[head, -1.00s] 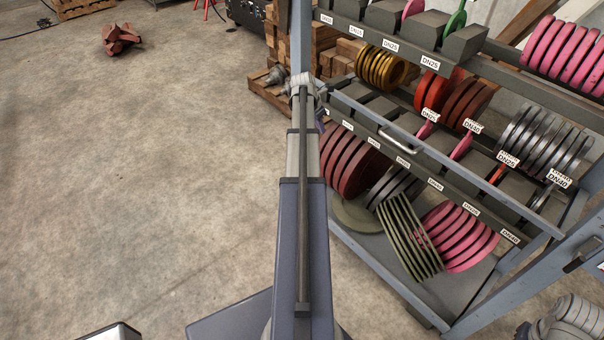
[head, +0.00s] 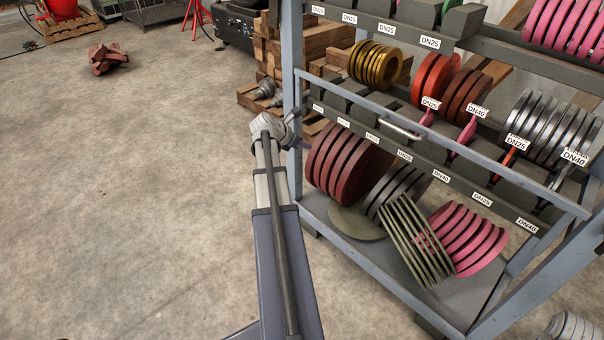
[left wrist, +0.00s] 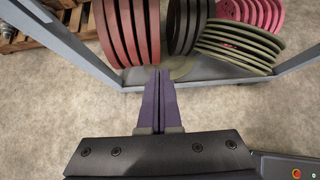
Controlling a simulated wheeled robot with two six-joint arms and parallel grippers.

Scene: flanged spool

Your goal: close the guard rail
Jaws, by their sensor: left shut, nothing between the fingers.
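The guard rail (head: 345,100) is a blue-grey bar with a silver handle (head: 400,127). It runs across the front of the rack, from the left post towards the lower right. I cannot tell whether its right end is latched. My left gripper (head: 297,130) is at the rack's left post, below the rail's left end and well left of the handle, partly hidden by its own wrist. In the left wrist view its purple fingers (left wrist: 161,85) are shut and empty, pointing at the lower shelf's discs. My right gripper is out of view.
The rack's lower shelf (head: 390,262) carries dark red discs (head: 345,160), olive discs (head: 415,240) and pink discs (head: 468,240). Timber blocks (head: 285,60) are stacked behind the left post. Open concrete floor lies to the left.

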